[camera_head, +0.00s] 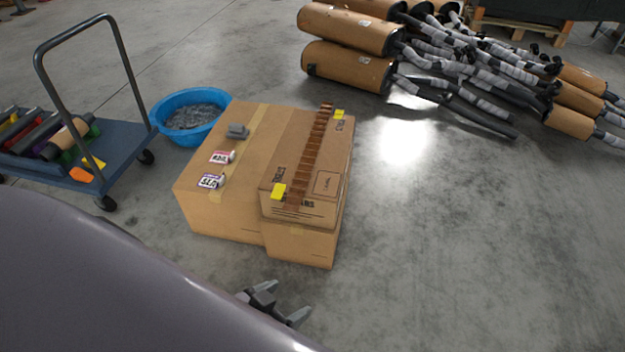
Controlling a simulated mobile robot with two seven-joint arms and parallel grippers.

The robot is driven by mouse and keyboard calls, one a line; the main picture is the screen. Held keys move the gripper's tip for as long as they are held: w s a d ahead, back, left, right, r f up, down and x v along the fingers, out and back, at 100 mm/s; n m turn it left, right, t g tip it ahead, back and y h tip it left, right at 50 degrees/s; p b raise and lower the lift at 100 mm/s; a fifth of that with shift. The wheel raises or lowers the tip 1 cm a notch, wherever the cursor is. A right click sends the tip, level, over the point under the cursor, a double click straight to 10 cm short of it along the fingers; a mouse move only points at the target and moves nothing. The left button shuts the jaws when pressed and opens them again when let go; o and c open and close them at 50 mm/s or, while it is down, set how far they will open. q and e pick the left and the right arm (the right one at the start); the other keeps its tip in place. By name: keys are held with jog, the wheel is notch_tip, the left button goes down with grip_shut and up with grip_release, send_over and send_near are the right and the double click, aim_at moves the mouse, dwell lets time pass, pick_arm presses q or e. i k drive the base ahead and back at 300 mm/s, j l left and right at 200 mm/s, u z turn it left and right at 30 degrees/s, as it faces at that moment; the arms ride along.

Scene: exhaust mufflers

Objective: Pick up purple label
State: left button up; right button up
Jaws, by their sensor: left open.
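The purple label (211,181) is a small white piece with dark lettering and purplish edges. It lies on top of the large cardboard box (212,205), near its front left. A similar label with red marking (222,157) lies just behind it. My left gripper (290,297) is open and empty, low in the picture. It shows in front of the boxes, below and to the right of the purple label and apart from it. Part of it is hidden behind my grey body. My right gripper is not in view.
A small grey object (238,131) sits farther back on the box. A taller box (305,203) with a brown strip and yellow pieces stands at the right. A blue tub (160,112), a cart (125,140) and wrapped mufflers (345,67) stand around. The right floor is clear.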

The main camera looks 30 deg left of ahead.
aim_at(208, 181)
jog(key=u, duration=1.6)
jog(key=i+j+z, duration=0.25)
jog(key=z, duration=0.15)
jog(key=i+j+z, duration=0.35)
jog(key=i+z, duration=0.1)
jog(key=i, duration=0.75)
